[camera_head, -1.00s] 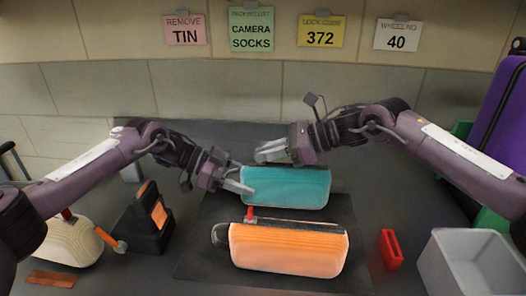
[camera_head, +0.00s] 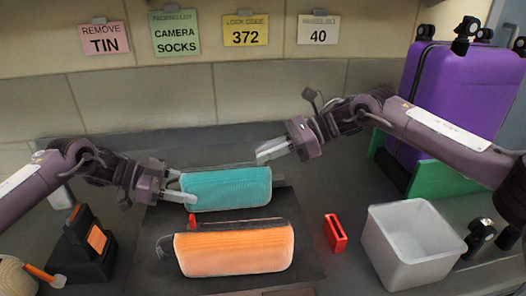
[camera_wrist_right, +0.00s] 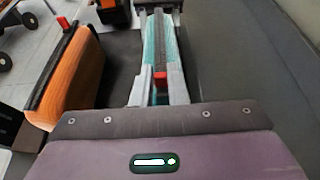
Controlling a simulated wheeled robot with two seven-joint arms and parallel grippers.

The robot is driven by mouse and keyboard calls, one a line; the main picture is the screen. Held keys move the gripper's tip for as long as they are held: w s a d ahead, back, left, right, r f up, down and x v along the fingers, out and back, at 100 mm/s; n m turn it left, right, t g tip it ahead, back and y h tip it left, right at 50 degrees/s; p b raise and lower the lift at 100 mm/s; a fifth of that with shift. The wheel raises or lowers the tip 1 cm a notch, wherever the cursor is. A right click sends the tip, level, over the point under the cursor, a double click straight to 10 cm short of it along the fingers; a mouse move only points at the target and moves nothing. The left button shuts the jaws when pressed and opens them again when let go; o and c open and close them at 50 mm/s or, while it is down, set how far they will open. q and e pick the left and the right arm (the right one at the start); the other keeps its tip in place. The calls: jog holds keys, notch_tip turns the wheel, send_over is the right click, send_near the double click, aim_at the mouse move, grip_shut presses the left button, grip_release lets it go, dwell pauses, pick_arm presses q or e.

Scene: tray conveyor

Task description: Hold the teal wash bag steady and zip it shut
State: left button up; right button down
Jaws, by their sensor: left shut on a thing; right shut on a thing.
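The teal wash bag (camera_head: 232,190) lies on its long side across the dark mat, behind an orange bag. In the right wrist view the teal bag (camera_wrist_right: 170,52) runs away from me with a dark zip strip along its top. My left gripper (camera_head: 184,191) is shut on the bag's left end. My right gripper (camera_head: 264,154) is above the bag's top edge near its right end. In the wrist view it is shut on a red zip pull (camera_wrist_right: 160,79). The fingers hide part of the zip there.
The orange bag (camera_head: 236,250), with its own red pull (camera_head: 192,219), lies just in front. A red block (camera_head: 335,233) and a grey bin (camera_head: 375,250) stand to the right, a purple suitcase (camera_head: 450,85) behind them. A black stand (camera_head: 82,248) is at left.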

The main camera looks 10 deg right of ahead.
pick_arm(q)
jog(key=shift+a+f, duration=0.1)
pick_arm(e)
jog(key=shift+w+d, duration=0.2)
jog(key=shift+d, duration=0.05)
jog(key=c, duration=1.6)
grip_release()
jog(key=shift+o, duration=1)
jog(key=shift+s, duration=0.1)
jog(key=v, duration=1.2)
jog(key=shift+s, duration=0.15)
pick_arm(q)
jog(key=o, duration=1.3)
jog(key=shift+o, duration=0.2)
